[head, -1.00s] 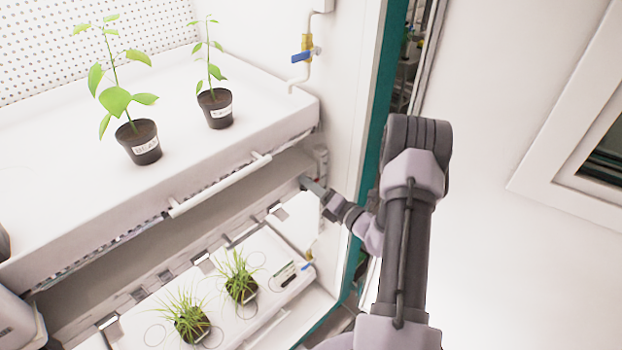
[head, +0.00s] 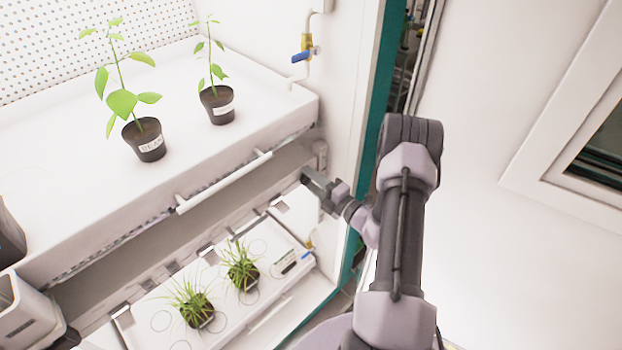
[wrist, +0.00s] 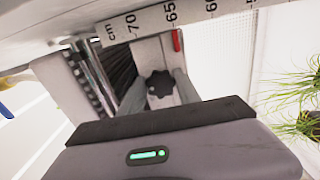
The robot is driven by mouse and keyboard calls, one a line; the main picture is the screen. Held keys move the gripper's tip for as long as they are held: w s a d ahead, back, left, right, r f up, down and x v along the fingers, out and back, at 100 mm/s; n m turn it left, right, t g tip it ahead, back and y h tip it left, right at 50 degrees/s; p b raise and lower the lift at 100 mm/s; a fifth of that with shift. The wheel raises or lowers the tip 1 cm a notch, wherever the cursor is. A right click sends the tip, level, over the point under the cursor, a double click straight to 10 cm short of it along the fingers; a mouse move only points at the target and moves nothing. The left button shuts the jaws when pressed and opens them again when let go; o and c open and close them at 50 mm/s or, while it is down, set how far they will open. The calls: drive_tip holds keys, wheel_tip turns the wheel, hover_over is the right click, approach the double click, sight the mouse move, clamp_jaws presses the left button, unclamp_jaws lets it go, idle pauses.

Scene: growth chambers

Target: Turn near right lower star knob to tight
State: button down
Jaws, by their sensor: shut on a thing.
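The black star knob (wrist: 160,84) shows in the wrist view, under the front edge of the upper shelf, on a pale upright bracket. The two grey fingers of my gripper (wrist: 158,92) stand on either side of it, and the gripper is shut on it. In the head view my gripper (head: 309,180) reaches in at the right end of the gap below the upper shelf. The knob is hidden there behind the gripper and shelf. I cannot read how tight the knob is.
The upper shelf (head: 240,140) holds two potted bean plants (head: 150,139). Its white front bar (head: 222,183) is left of my gripper. A lower tray (head: 165,308) holds grassy plants (head: 240,266). A ruler strip (wrist: 190,12) runs close above the knob. A teal door post (head: 376,130) is right.

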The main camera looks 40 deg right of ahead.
idle(0.3)
drive_tip(key=c, duration=0.9)
unclamp_jaws()
drive_tip(key=shift+o, duration=0.2)
drive_tip(key=shift+s, duration=0.1)
drive_tip(key=s+d+p, duration=0.1)
drive_tip(key=s+d, duration=0.1)
drive_tip(key=s, duration=1.5)
drive_tip(key=shift+d+p, duration=0.2)
drive_tip(key=shift+p, duration=0.1)
